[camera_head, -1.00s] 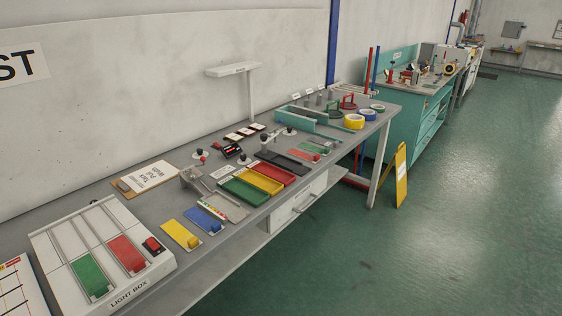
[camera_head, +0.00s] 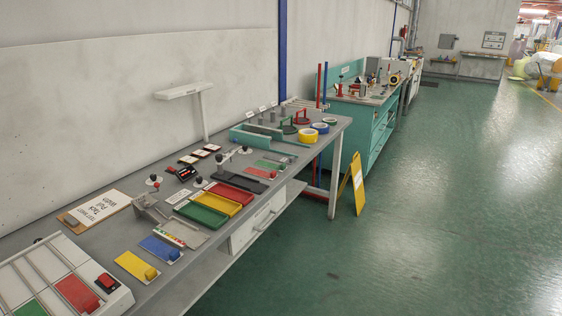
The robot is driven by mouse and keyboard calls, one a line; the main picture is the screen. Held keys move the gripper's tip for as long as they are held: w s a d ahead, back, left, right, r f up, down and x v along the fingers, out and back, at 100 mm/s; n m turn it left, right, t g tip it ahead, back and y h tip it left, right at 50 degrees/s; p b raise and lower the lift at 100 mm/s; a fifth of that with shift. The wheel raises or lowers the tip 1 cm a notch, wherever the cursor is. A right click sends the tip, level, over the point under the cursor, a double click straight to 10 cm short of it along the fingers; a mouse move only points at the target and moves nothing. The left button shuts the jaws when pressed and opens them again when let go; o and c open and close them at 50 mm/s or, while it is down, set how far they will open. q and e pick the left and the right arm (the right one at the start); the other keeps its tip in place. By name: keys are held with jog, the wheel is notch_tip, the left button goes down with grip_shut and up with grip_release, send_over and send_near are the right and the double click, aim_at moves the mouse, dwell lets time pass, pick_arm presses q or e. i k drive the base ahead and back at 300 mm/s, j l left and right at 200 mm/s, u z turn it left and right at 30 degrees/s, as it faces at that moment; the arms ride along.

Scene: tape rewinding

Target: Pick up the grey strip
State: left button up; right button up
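Neither of my grippers is in view. I cannot tell for certain which piece is the grey strip. A narrow greyish piece (camera_head: 284,154) lies on the bench beside small red and green pieces (camera_head: 270,164), in front of the teal trough (camera_head: 262,138). It is too small to make out clearly.
The long grey workbench (camera_head: 94,242) runs along the wall. It carries green (camera_head: 200,215) and yellow (camera_head: 214,204) trays, tape rolls (camera_head: 308,136) and a light box (camera_head: 45,270). A yellow floor sign (camera_head: 358,184) stands past its far end. The green floor (camera_head: 430,200) at right is clear.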

aim_at(290, 160)
jog(key=i+u, duration=0.15)
jog(key=u, duration=0.25)
jog(key=i+l+u, duration=0.15)
jog(key=u, duration=0.2)
jog(key=i+l+u, duration=0.1)
jog(key=i+l, duration=0.15)
jog(key=i+l+u, duration=0.15)
jog(key=l, duration=0.25)
jog(key=i+l+u, duration=0.1)
jog(key=i+l, duration=0.2)
jog(key=i+l+u, duration=0.1)
jog(key=l, duration=0.35)
jog(key=i+l+u, duration=0.1)
jog(key=i+l, duration=0.2)
jog(key=l, duration=0.1)
